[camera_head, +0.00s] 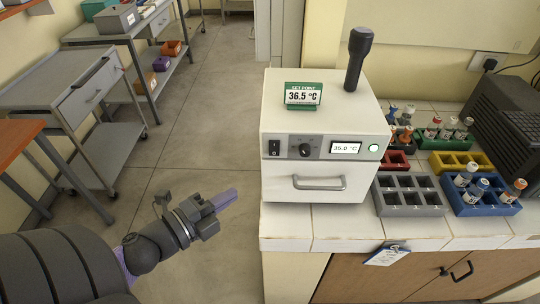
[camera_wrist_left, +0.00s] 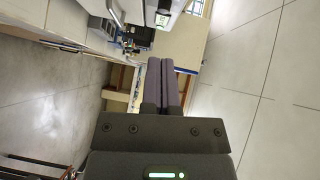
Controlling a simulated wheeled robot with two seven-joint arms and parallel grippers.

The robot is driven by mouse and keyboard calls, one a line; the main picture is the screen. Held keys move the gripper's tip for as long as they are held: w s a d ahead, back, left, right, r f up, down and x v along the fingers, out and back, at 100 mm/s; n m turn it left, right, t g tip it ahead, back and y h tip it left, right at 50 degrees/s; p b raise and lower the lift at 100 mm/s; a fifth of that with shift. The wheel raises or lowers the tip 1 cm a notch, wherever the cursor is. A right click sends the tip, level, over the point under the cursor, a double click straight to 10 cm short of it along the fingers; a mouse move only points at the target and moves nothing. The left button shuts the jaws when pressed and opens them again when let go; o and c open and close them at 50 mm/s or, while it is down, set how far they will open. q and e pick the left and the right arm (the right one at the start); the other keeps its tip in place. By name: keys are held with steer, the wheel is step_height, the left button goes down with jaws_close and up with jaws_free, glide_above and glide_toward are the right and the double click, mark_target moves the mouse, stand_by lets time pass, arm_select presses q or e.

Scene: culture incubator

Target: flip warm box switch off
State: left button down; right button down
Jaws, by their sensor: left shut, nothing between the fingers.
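The warm box (camera_head: 318,185) is a white cabinet at the left end of the tiled counter. Its front panel has a black rocker switch (camera_head: 274,148) at the left, a round dark knob (camera_head: 305,150), a display (camera_head: 346,148) reading about 35.0 °C and a lit green round light (camera_head: 374,148). I cannot tell the rocker's position. My left gripper (camera_head: 226,198) is shut and empty, left of the box and lower than the switch, apart from both. Its closed fingers also show in the left wrist view (camera_wrist_left: 166,85). My right gripper is not in view.
A green set-point sign (camera_head: 303,95) reading 36.5 °C and a black handheld object (camera_head: 358,58) stand on the box. A silver handle (camera_head: 319,183) juts from its front. Tube racks (camera_head: 408,196) stand to the right. Grey carts (camera_head: 75,95) stand at left; the floor between is clear.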

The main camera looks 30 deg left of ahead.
arm_select(q)
glide_toward(277, 154)
steer(key=w+d, duration=0.3)
steer(key=d, duration=0.1)
steer(key=w+a, duration=0.2)
steer(key=w, duration=0.1)
steer(key=shift+w+f, duration=0.15)
steer(key=shift+w+a+f+b, duration=0.1)
steer(key=shift+w+f+b, duration=0.2)
steer(key=shift+b, duration=0.65)
steer(key=shift+s+r, duration=0.1)
steer(key=shift+r, duration=0.15)
steer(key=shift+f, duration=0.1)
